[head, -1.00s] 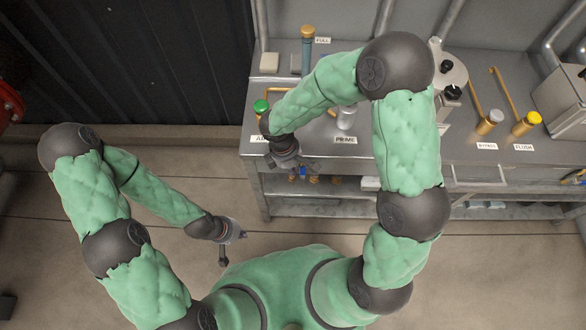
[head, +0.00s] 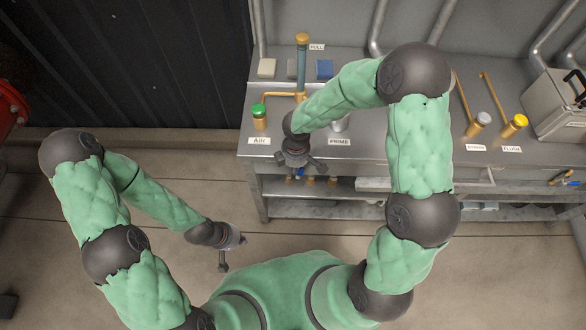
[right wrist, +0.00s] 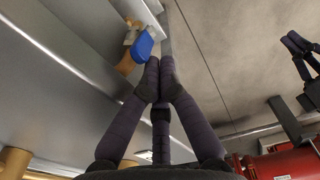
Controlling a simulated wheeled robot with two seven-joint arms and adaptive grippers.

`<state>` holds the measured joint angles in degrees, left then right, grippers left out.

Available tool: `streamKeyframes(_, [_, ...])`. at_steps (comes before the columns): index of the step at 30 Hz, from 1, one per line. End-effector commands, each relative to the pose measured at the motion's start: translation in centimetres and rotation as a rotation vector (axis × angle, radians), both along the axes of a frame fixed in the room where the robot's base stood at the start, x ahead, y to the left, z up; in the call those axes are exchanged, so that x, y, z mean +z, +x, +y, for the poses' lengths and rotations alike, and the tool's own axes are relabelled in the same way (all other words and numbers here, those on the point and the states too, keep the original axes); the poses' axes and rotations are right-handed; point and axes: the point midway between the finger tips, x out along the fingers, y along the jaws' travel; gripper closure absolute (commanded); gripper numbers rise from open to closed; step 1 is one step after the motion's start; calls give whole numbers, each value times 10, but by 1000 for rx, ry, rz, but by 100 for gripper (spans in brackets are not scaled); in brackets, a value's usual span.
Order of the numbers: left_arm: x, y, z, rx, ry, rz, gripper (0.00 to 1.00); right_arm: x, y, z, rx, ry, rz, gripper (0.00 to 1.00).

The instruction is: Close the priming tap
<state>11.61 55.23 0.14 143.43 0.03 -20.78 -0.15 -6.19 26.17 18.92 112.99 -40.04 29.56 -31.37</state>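The PRIME label (head: 339,142) is on the bench's front edge. A silver-capped brass fitting (head: 339,123) behind it is partly hidden by my right arm. Below the bench edge, a small blue lever (head: 299,172) shows beside my right gripper (head: 300,166). In the right wrist view, the blue lever (right wrist: 143,46) is on a brass tap (right wrist: 129,64), just beyond and left of the right gripper's fingertips (right wrist: 160,72). The fingertips are together with nothing visible between them; whether they touch the lever is unclear. My left gripper (head: 234,248) hangs empty over the floor, its opening unclear.
Silver- and yellow-capped fittings (head: 515,125) and a metal case (head: 556,105) are to the right. A lower shelf (head: 345,208) runs below.

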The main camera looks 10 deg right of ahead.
Motion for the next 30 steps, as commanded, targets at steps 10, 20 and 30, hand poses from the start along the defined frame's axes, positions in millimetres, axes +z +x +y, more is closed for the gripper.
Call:
streamKeyframes(10, [27,0,0,0,0,0,100,3,-2,-21,-6,35,-7,100])
streamKeyframes(20, [43,0,0,0,0,0,100,-1,-6,-37,-1,128,-35,100])
streamKeyframes(30, [46,0,0,0,0,0,100,-15,-12,-57,0,128,-35,100])
